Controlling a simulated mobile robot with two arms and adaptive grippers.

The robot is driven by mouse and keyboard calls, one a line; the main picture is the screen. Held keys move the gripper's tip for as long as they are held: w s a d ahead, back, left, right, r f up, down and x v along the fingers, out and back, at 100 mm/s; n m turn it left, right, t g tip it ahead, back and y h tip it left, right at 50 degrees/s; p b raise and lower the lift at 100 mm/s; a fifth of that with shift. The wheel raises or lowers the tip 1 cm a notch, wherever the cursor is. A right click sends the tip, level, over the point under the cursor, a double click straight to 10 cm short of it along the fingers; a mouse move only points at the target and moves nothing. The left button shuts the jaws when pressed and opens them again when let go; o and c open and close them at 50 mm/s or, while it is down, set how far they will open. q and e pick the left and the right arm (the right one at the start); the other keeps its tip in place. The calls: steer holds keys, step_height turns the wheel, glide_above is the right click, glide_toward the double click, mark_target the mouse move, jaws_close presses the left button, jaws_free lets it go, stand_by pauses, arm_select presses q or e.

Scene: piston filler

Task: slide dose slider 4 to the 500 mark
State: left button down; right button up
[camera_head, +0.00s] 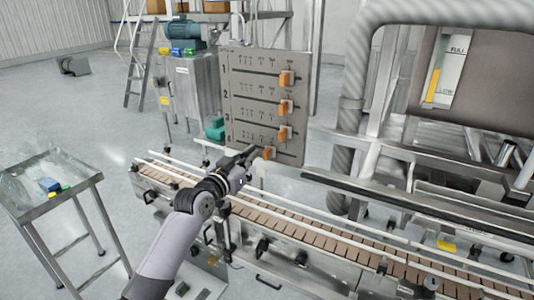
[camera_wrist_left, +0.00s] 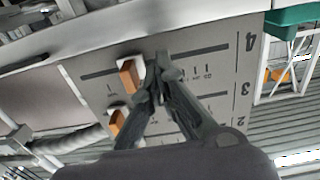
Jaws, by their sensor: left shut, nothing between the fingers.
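The grey dose panel (camera_head: 262,62) stands upright behind the conveyor, with numbered rows and an orange knob on each. Dose slider 4 (camera_head: 268,153) is the lowest knob and sits a little left of the other three. My left gripper (camera_head: 251,152) is shut and empty at the panel's bottom row, just left of that knob. In the left wrist view the panel (camera_wrist_left: 215,68) appears upside down. There the closed fingertips (camera_wrist_left: 157,60) are close beside slider 4 (camera_wrist_left: 129,75); I cannot tell if they touch. The scale figures are too small to read. My right gripper is out of view.
The conveyor (camera_head: 290,228) with brown slats runs below the panel, with guide rails along it. Slider 3 (camera_head: 285,132) sits just above slider 4. A metal side table (camera_head: 88,182) stands at left. A large frame pipe (camera_head: 352,110) rises right of the panel.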

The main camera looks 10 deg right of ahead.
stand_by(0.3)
arm_select(q)
steer(key=shift+s+d+p, duration=0.5)
steer(key=shift+d+p, duration=0.2)
steer(key=shift+p, duration=0.05)
